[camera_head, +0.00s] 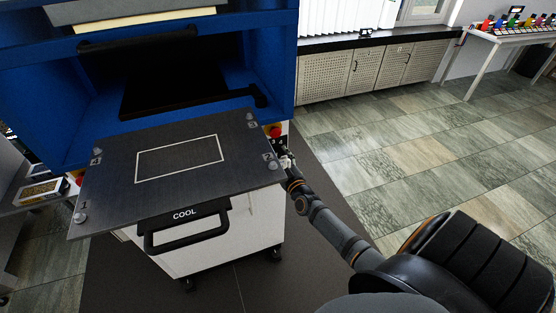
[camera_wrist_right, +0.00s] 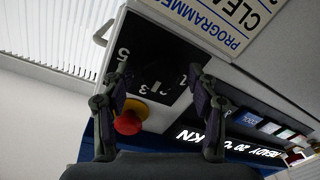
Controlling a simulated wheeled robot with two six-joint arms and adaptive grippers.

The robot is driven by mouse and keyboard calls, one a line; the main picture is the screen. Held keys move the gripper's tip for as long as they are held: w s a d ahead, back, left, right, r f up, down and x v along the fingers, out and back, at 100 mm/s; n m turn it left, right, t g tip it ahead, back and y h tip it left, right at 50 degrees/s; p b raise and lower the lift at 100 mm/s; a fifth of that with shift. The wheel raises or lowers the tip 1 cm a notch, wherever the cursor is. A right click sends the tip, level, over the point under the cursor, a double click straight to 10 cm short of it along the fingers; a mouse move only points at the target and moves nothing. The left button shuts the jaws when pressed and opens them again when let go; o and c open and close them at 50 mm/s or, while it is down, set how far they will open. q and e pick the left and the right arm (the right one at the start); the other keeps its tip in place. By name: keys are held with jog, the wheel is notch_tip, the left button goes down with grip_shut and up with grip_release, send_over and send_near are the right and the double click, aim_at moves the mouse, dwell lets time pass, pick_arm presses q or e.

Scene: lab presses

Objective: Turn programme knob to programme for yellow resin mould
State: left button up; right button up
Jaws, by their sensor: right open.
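In the right wrist view, a black dial panel (camera_wrist_right: 150,58) carries white numerals, with 5 and 3 readable. The programme knob (camera_wrist_right: 156,84) is dark against it and hard to make out; a small white mark shows there, but I cannot tell its setting surely. My right gripper (camera_wrist_right: 158,76) is open, with its fingers apart on either side of the dial area. I cannot tell whether they touch the knob. In the head view my right gripper (camera_head: 286,160) is at the press's right side, partly hidden by the plate edge. My left gripper is not in view.
A red stop button (camera_wrist_right: 128,121) on a yellow base sits close to one finger. A programme sign (camera_wrist_right: 232,20), a lit display (camera_wrist_right: 228,144) and small label cards (camera_wrist_right: 268,127) are nearby. The dark numbered plate (camera_head: 180,160) juts from the blue press (camera_head: 275,50). Floor at right is clear.

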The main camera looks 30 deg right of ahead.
jog(key=c, duration=1.2)
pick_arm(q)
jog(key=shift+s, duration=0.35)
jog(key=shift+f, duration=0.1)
pick_arm(e)
jog(key=shift+m, duration=0.4)
pick_arm(q)
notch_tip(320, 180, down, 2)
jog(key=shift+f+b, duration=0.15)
jog(key=shift+b, duration=1.1)
pick_arm(e)
jog(key=m+h, duration=0.1)
jog(key=m, duration=1.1)
jog(key=m+h, duration=0.1)
jog(key=m, duration=1.1)
jog(key=shift+a+f, duration=0.15)
jog(key=shift+f, duration=0.05)
jog(key=shift+m, duration=0.3)
